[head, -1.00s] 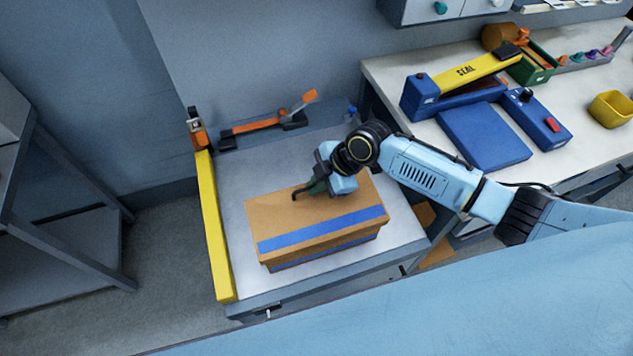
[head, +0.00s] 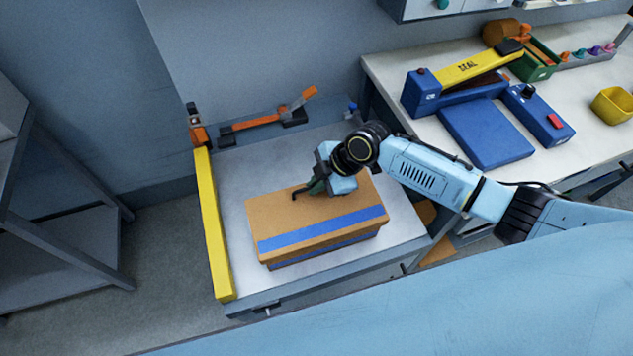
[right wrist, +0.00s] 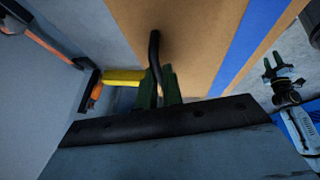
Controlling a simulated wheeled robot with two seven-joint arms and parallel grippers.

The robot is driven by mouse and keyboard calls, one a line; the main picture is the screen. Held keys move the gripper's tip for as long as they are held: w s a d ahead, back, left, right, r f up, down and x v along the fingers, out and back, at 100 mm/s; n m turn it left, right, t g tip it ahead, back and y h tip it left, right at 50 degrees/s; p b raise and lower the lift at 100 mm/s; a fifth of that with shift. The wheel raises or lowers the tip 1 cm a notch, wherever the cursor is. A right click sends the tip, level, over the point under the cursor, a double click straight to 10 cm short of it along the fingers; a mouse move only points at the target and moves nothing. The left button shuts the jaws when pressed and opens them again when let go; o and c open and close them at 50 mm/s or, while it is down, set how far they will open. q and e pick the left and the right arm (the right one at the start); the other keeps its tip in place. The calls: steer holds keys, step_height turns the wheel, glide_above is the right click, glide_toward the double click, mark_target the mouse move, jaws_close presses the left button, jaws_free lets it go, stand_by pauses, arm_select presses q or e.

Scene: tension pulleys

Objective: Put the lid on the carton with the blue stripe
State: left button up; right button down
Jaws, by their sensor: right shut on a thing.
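The brown lid (head: 290,215), with a blue stripe and a black handle (head: 298,192), covers the top of the carton (head: 325,254). The carton's own blue stripe shows in a thin band below the lid's rim. I cannot tell whether the lid is fully seated. My right gripper (head: 313,188) is shut on the lid's handle; its green fingers also show at the handle (right wrist: 154,50) in the right wrist view. My left gripper (right wrist: 283,75) shows small at the right of the right wrist view; its opening is unclear.
The carton stands on a grey table (head: 238,255) with a yellow rail (head: 211,225) along its left side. An orange-handled device (head: 270,120) lies at its back. A blue and yellow sealer (head: 465,85) and a yellow bin (head: 612,105) stand on the bench at right.

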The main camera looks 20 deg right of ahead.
steer(key=c, duration=1.5)
jaws_free()
steer(key=v, duration=1.3)
steer(key=shift+r+p, duration=0.2)
steer(key=shift+p, duration=0.15)
